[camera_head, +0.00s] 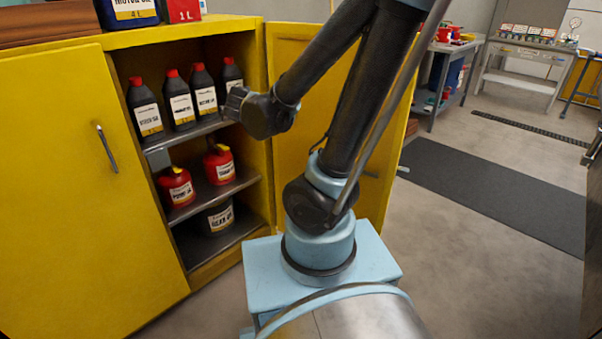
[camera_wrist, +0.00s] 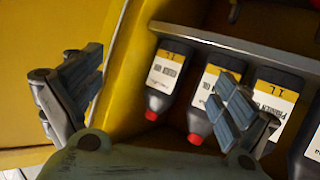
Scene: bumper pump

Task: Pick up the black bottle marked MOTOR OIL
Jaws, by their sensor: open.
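Several black bottles with red caps and white-and-yellow labels stand in a row on the cabinet's upper shelf. The third from the left (camera_head: 204,92) seems to read MOTOR OIL in the head view, but the print is too small to be sure. The rightmost bottle (camera_head: 231,72) is partly hidden by my gripper (camera_head: 235,102). In the wrist view the bottles appear upside down; the leftmost bottle (camera_wrist: 168,75) is between the spread fingers of my gripper (camera_wrist: 160,95), and another bottle (camera_wrist: 207,92) is partly behind the right finger. My gripper is open and empty, in front of the row's right end.
The yellow cabinet (camera_head: 58,170) has its right door (camera_head: 290,135) open beside my arm. Red containers (camera_head: 178,187) and a can (camera_head: 219,217) stand on lower shelves. A blue MOTOR OIL can (camera_head: 130,10) stands on top. Open floor lies to the right.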

